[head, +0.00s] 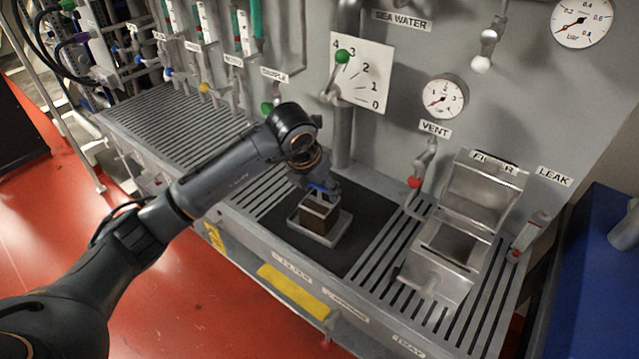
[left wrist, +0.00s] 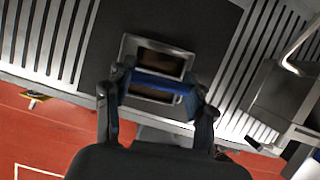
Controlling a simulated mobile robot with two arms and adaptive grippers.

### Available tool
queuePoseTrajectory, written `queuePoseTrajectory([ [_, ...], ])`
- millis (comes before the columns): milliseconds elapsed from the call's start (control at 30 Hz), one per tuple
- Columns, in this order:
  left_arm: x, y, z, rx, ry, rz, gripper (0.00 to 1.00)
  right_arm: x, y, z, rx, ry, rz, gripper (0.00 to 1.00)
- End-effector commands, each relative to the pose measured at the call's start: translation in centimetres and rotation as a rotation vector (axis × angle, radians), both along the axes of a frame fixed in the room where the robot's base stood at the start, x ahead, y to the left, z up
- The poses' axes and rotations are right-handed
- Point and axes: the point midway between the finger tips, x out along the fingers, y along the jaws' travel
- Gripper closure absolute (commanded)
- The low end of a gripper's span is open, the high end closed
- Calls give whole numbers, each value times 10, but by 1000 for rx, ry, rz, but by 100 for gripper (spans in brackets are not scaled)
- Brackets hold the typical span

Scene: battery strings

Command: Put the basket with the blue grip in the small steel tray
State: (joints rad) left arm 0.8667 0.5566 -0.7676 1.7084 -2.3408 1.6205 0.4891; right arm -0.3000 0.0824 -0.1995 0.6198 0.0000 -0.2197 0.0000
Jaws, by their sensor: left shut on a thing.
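The basket (head: 317,217) is a small box with brown sides, and its blue grip (left wrist: 158,82) shows between the fingers in the left wrist view. My left gripper (head: 322,187) is shut on the blue grip from above. The basket is upright and sits in or just above the small steel tray (head: 336,235); I cannot tell whether it touches the tray floor. The tray lies on the black mat (head: 366,217), and its rim also shows in the left wrist view (left wrist: 128,45). My right gripper is not in view.
An open steel filter box (head: 434,274) stands on the slotted deck to the right. A wall panel behind carries gauges (head: 445,97), a lever with a green knob (head: 342,57) and a vent valve with a red knob (head: 414,183). Slotted deck (head: 180,125) extends left.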

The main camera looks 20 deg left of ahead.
Motion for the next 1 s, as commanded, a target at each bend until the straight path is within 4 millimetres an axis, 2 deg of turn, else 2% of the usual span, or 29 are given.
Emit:
queuePoseTrajectory([
  [200, 0, 0, -2, -1, -2, 0, 100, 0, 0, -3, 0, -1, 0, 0],
  [233, 0, 0, -2, 0, -1, 0, 43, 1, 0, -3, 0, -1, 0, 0],
  [333, 0, 0, -1, 0, -1, 0, 23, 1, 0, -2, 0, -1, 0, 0],
  [767, -1, 0, 5, -1, -3, 0, 22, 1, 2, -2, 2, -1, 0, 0],
  [1000, -16, 5, 45, -1, -8, 0, 22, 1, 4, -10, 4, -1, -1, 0],
])
